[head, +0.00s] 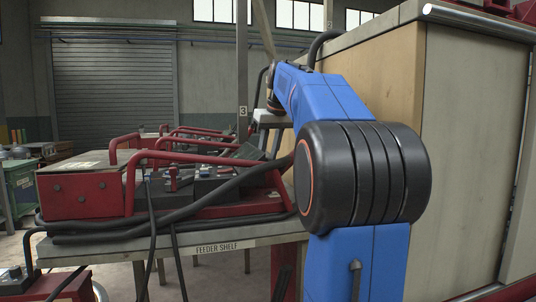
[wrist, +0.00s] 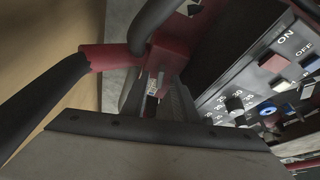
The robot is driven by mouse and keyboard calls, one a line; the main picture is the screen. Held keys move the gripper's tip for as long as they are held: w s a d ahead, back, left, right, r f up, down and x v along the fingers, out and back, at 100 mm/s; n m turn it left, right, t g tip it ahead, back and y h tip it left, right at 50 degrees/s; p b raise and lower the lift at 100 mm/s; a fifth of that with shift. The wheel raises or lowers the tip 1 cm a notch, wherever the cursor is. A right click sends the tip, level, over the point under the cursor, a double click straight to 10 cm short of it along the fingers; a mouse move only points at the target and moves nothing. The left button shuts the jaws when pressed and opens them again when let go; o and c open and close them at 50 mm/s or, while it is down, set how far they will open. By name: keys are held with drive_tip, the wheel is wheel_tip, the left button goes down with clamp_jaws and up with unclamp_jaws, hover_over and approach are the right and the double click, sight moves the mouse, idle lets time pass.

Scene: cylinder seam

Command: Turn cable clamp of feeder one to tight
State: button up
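In the wrist view, the two dark fingers of my gripper (wrist: 157,98) stand apart on either side of a small red bracket-like part (wrist: 160,60) with a pale mark. I cannot tell whether the fingers touch it, or whether it is the cable clamp of feeder one. A red bar (wrist: 104,57) and thick black cable-like lengths (wrist: 38,112) run close to it. A feeder's control panel (wrist: 262,72) with ON/OFF marks, numbers and knobs lies to the right. In the head view, red feeders (head: 84,194) stand on the feeder shelf; my arm hides the gripper's fingertips.
The feeder shelf (head: 178,254) carries red tube frames (head: 128,172) and thick black cables (head: 160,222), some hanging over its front edge. A large wooden-sided cabinet (head: 470,150) stands close on the right. A roller shutter (head: 115,85) is far behind.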

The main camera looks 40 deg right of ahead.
clamp_jaws()
drive_tip(key=shift+m, duration=0.3)
drive_tip(key=m+h, duration=0.1)
drive_tip(key=m, duration=0.3)
drive_tip(key=shift+w+a+g+h, duration=0.15)
drive_tip(key=shift+a+g+h, duration=0.05)
drive_tip(key=shift+g+h, duration=0.2)
drive_tip(key=m+g+h, duration=0.1)
drive_tip(key=m, duration=0.4)
drive_tip(key=shift+w, duration=0.1)
drive_tip(key=m+g, duration=0.1)
drive_tip(key=m, duration=0.1)
drive_tip(key=m+g, duration=0.1)
drive_tip(key=m, duration=0.2)
drive_tip(key=shift+w+a+g+h, duration=0.1)
drive_tip(key=shift+w+g+h, duration=0.1)
drive_tip(key=shift+g+h, duration=0.1)
drive_tip(key=m+g, duration=0.1)
drive_tip(key=m, duration=0.4)
drive_tip(key=shift+w+m+g, duration=0.1)
drive_tip(key=shift+m+g, duration=0.3)
